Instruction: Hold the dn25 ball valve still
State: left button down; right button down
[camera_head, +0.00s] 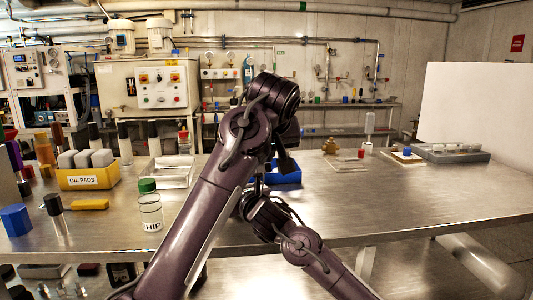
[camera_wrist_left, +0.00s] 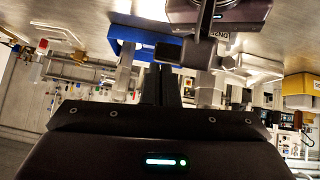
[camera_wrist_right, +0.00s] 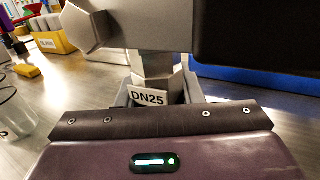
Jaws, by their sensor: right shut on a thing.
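The dn25 ball valve (camera_wrist_right: 160,75) is a grey metal body with a hexagonal end and a white DN25 label, close in front of my right gripper in the right wrist view. My right gripper (camera_head: 258,188) is shut on the valve; its fingertips are mostly hidden. My left gripper (camera_wrist_left: 167,85) hangs above it, close to the valve. Its dark fingers look close together, but whether they hold anything is not clear. In the head view the valve is hidden behind my arms.
A blue tray (camera_head: 288,174) lies just behind the grippers. A green-capped bottle (camera_head: 150,208) stands left of my left arm, near a yellow oil pads box (camera_head: 88,177) and a blue hexagonal block (camera_head: 15,220). The right side of the steel bench (camera_head: 420,205) is mostly clear.

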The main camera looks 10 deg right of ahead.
pick_arm(q)
jog(key=v, duration=1.3)
jog(key=shift+w+r, duration=0.3)
jog(key=shift+w, duration=0.05)
pick_arm(e)
jog(key=c, duration=0.9)
grip_release()
jog(key=shift+s, duration=0.1)
